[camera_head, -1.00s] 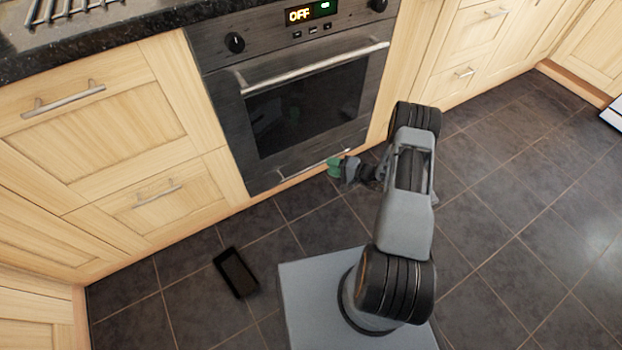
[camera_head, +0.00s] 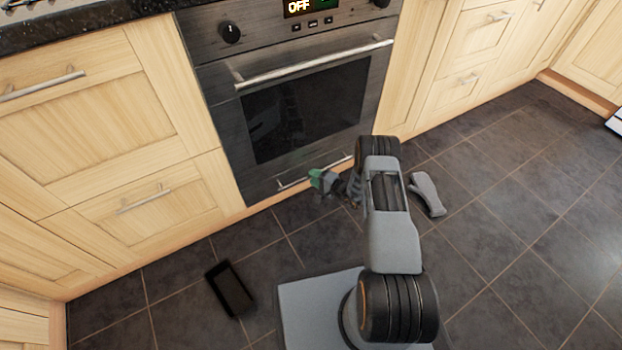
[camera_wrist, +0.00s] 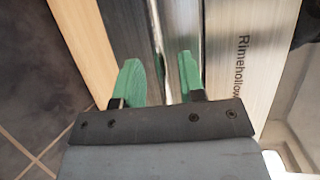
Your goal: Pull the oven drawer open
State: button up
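The oven (camera_head: 300,110) is dark grey, with a long bar across its glass door. The shut oven drawer (camera_head: 262,188) is low under that door and has a thin metal handle (camera_head: 290,183).
A black flat object (camera_head: 229,288) lies on the dark tiled floor left of my base. A grey glove-like object (camera_head: 427,193) lies on the floor to the right of my arm. Wooden cabinets (camera_head: 75,125) flank the oven. The floor before the drawer is mostly clear.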

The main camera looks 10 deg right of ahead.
jog(key=shift+b+x, duration=0.3)
jog(key=shift+x, duration=0.9)
jog(key=shift+c, duration=0.5)
grip_shut()
